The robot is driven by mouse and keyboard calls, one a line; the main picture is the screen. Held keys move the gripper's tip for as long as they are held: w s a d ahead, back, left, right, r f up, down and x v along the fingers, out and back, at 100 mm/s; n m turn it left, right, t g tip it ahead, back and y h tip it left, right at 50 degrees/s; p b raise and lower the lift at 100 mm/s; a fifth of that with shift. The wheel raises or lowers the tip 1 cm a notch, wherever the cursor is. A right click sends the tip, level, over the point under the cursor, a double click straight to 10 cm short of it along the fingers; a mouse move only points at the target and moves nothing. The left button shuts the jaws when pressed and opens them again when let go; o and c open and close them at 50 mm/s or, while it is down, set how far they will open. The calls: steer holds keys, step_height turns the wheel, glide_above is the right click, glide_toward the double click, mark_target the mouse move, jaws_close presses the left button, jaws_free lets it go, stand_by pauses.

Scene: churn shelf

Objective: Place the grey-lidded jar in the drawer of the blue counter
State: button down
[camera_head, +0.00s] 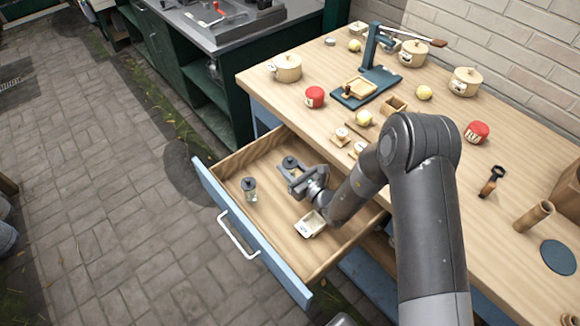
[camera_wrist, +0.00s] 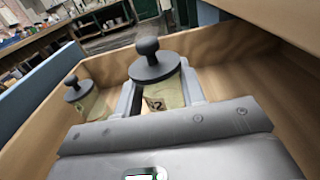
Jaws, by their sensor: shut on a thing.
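The drawer (camera_head: 277,263) of the blue counter (camera_head: 262,118) is pulled out, with a light wood inside and a blue front. My gripper (camera_head: 293,174) is over the inside of the drawer, shut on a grey-lidded jar (camera_head: 289,162). In the wrist view the jar's dark grey knobbed lid (camera_wrist: 154,66) stands upright above my fingers (camera_wrist: 160,98), and its pale body shows between them. I cannot tell whether its base touches the drawer floor. A second grey-lidded jar (camera_head: 250,192) stands near the drawer front; it also shows in the wrist view (camera_wrist: 76,90).
A small cream box (camera_head: 310,225) lies in the drawer, close to my wrist. The wooden countertop (camera_head: 470,215) above holds cream pots (camera_head: 286,68), red jars (camera_head: 315,97) and a blue stand (camera_head: 372,75). Bare drawer floor shows between the second jar and the cream box.

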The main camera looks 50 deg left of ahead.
mark_target(295, 168)
steer(key=shift+f, duration=0.5)
steer(key=shift+f, duration=0.1)
steer(key=c, duration=0.9)
jaws_free()
steer(key=shift+r, duration=0.55)
steer(key=d, duration=0.1)
steer(key=d+r, duration=0.1)
steer(key=d, duration=0.1)
steer(key=shift+w+r, duration=0.1)
steer(key=shift+r, duration=2.95)
